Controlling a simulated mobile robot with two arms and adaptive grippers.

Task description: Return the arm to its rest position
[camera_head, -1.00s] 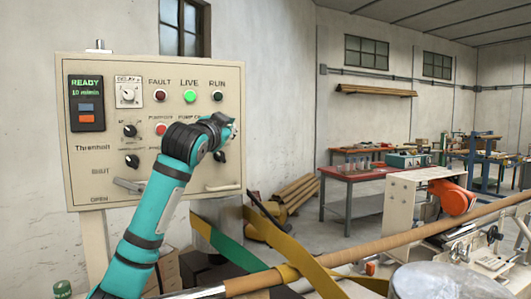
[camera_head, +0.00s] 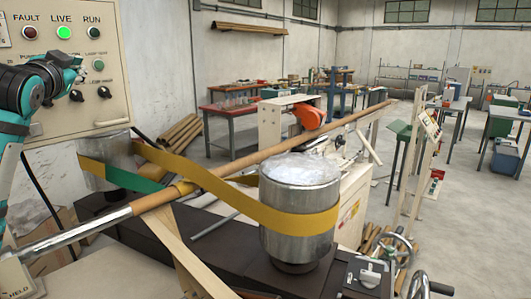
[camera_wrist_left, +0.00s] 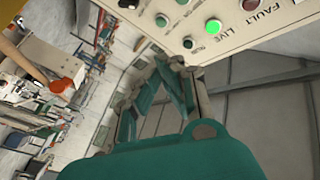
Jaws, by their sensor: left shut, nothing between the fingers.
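My left gripper (camera_head: 74,70) is at the left edge of the head view, in front of the control panel (camera_head: 112,106). The rest of its arm runs out of the picture on the left. In the left wrist view the two teal fingers (camera_wrist_left: 170,68) are together with nothing between them, below the panel's (camera_wrist_left: 230,30) row of lamps. A gap to the panel cannot be judged. The green LIVE lamp (camera_head: 63,32) is lit; the FAULT lamp (camera_head: 29,33) is dark red. My right gripper is out of view.
A long brown tube (camera_head: 270,150) crosses the winder diagonally. A yellow belt (camera_head: 225,188) wraps a near metal drum (camera_head: 299,232) and a far drum (camera_head: 103,160). A red-topped table (camera_head: 230,108) stands behind.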

